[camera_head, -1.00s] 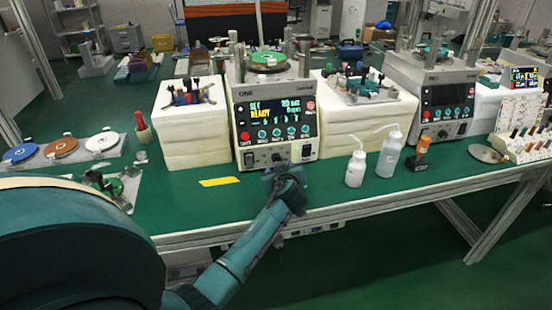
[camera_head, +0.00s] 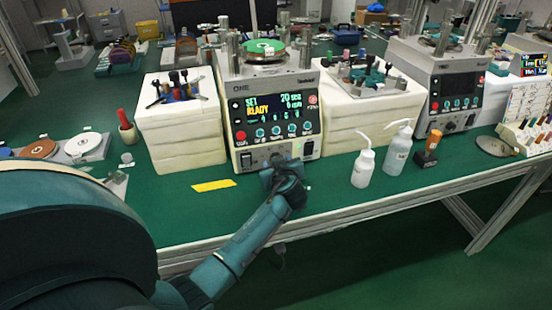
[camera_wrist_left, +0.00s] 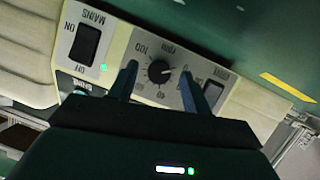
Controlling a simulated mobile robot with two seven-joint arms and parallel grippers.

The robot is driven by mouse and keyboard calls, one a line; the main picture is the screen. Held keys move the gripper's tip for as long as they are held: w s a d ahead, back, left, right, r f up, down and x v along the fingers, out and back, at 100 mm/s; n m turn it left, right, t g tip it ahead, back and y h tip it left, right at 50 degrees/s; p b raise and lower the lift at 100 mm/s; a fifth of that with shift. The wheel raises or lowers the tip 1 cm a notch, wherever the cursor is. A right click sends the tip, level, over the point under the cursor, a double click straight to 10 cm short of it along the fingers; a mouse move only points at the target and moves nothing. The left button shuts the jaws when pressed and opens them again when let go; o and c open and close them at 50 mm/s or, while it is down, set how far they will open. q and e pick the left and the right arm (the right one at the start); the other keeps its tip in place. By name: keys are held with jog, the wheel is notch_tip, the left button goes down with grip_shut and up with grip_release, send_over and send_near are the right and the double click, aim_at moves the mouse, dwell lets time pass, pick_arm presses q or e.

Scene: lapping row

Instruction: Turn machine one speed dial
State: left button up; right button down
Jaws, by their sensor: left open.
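In the head view my left gripper (camera_head: 282,175) is at the machine's lower front and largely hides the dial. My right gripper is not in view.
A mains rocker switch (camera_wrist_left: 85,43) and a second dark switch (camera_wrist_left: 213,93) flank the dial. White blocks (camera_head: 187,140) stand beside the machine. Two white bottles (camera_head: 363,168) and an orange-topped item (camera_head: 431,142) stand to the right. A yellow strip (camera_head: 213,185) lies in front.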

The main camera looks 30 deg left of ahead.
pick_arm(q)
jog(key=shift+w+a+f, duration=0.1)
jog(key=shift+w+a, duration=0.05)
jog(key=shift+c, duration=0.3)
jog(key=c, duration=0.9)
